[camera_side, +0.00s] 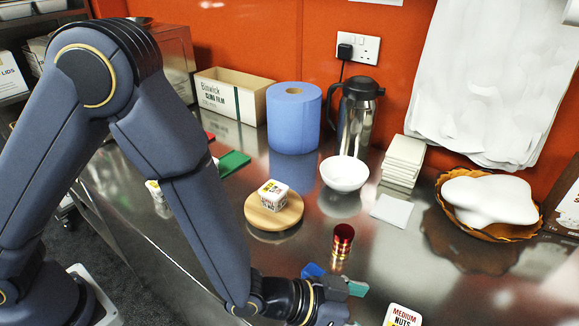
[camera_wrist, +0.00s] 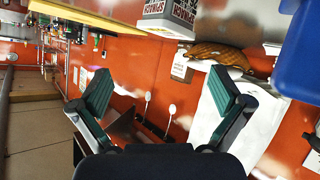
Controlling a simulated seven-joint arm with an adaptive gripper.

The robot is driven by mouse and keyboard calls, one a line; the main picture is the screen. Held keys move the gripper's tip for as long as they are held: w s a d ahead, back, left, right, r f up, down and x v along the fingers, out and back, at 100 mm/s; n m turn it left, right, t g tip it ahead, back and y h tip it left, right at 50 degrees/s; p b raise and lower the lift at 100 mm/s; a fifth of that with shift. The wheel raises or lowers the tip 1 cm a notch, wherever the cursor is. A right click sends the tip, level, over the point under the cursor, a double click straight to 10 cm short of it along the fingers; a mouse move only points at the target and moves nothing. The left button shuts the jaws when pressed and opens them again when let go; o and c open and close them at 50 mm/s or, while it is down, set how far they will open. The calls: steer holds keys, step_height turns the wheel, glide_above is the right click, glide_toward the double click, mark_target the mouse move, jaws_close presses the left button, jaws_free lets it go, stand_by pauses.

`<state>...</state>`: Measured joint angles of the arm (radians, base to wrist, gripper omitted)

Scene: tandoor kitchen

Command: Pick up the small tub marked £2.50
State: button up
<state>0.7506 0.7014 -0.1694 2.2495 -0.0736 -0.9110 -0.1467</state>
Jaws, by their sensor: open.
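A small tub with a printed white label (camera_side: 272,194) stands on a round wooden board (camera_side: 292,215) in the side view. I cannot read a £2.50 mark on it. A second small tub (camera_side: 154,188) shows partly behind my arm at the left. In the wrist view, a tub printed SPINACH (camera_wrist: 169,16) is cut off by the top edge. My gripper (camera_side: 336,280) is low in the side view, apart from the board and to its lower right. Its fingers are spread and empty in the wrist view (camera_wrist: 160,82).
A red-and-gold cylinder (camera_side: 343,236) stands between my gripper and the white bowl (camera_side: 345,174). A blue roll (camera_side: 293,118), a flask (camera_side: 357,115) and stacked white squares (camera_side: 404,160) stand behind. A label reading MEDIUM NUTS (camera_side: 402,316) is at the bottom edge. A basket (camera_side: 452,217) is at the right.

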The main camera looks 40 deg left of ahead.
mark_target(388, 325)
step_height(388, 325, down, 3)
steer(key=shift+x, duration=2.6)
steer(key=shift+f, duration=0.1)
steer(key=shift+c, duration=0.2)
